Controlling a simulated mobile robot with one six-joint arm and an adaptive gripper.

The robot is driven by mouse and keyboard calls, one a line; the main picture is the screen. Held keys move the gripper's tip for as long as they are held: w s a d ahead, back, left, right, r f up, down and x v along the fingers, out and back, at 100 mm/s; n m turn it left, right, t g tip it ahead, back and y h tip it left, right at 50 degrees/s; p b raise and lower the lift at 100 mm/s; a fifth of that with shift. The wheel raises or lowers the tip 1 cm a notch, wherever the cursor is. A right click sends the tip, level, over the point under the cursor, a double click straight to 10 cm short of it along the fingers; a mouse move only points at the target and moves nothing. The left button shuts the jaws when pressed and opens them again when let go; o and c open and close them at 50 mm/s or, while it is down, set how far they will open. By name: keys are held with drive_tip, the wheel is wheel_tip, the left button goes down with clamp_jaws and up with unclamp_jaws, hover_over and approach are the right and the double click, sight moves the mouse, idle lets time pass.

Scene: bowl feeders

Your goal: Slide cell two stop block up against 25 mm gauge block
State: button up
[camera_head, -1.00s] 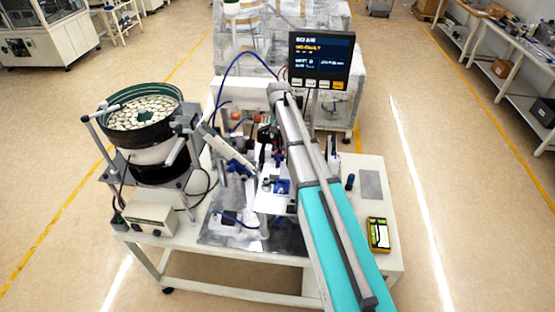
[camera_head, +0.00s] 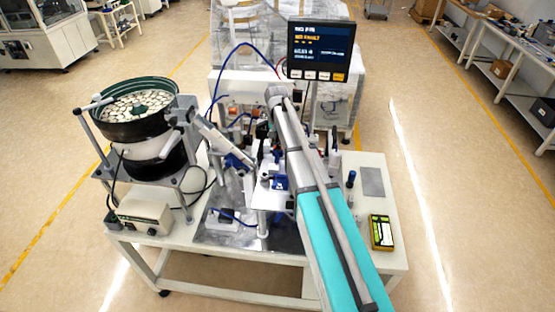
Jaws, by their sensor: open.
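My arm reaches from the lower right over the bench, and my gripper (camera_head: 268,152) hangs below its far end, small and partly hidden by the arm. Its dark fingers look apart, with nothing clearly between them. Below it is a small white fixture plate (camera_head: 268,199) with blue parts (camera_head: 280,183) on it. I cannot tell which of these small parts is the cell two stop block or the 25 mm gauge block. My arm covers part of the fixture area, and contact between parts cannot be made out.
A bowl feeder (camera_head: 136,125) with pale discs stands at the left of the bench, above a controller box (camera_head: 145,217). A display (camera_head: 320,52) rises behind. A yellow-black device (camera_head: 381,232), a blue-capped item (camera_head: 351,179) and a grey plate (camera_head: 372,182) lie on the right.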

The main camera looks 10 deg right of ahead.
sight(277, 154)
drive_tip(key=shift+f+b, duration=3.85)
drive_tip(key=shift+f, duration=0.3)
drive_tip(key=shift+c, duration=0.2)
clamp_jaws()
